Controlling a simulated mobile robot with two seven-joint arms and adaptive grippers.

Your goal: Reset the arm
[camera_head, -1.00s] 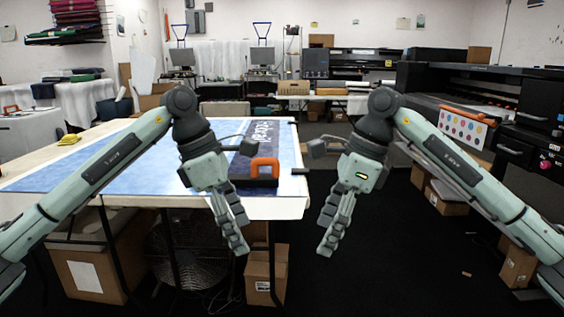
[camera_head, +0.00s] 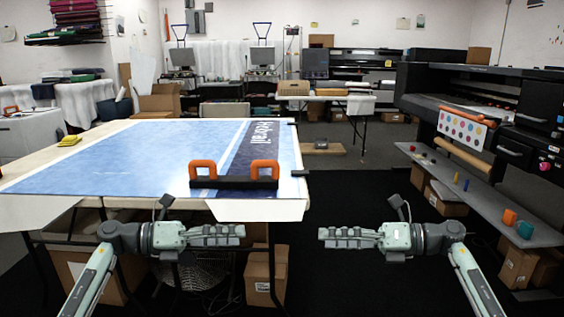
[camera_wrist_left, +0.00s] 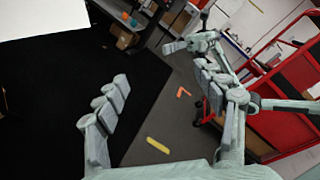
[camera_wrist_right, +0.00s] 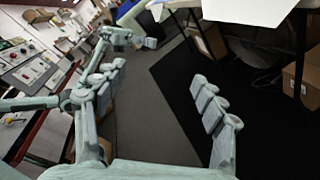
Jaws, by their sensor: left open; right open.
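My left gripper (camera_head: 240,235) is low in front of the table, below its front edge, pointing right in the head view. In the left wrist view its fingers (camera_wrist_left: 160,90) are spread apart with nothing between them. My right gripper (camera_head: 324,238) is over the dark floor right of the table, pointing left toward the left one. In the right wrist view its fingers (camera_wrist_right: 160,95) are also spread and empty. The two grippers face each other with a gap between them.
A table (camera_head: 262,209) holds a blue printed film (camera_head: 110,165) and a black bar with two orange handles (camera_head: 234,183) near its front edge. A large printer (camera_head: 490,95) with a grey shelf (camera_head: 487,212) stands right. Cardboard boxes (camera_head: 258,277) sit under the table. Dark floor is clear between table and printer.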

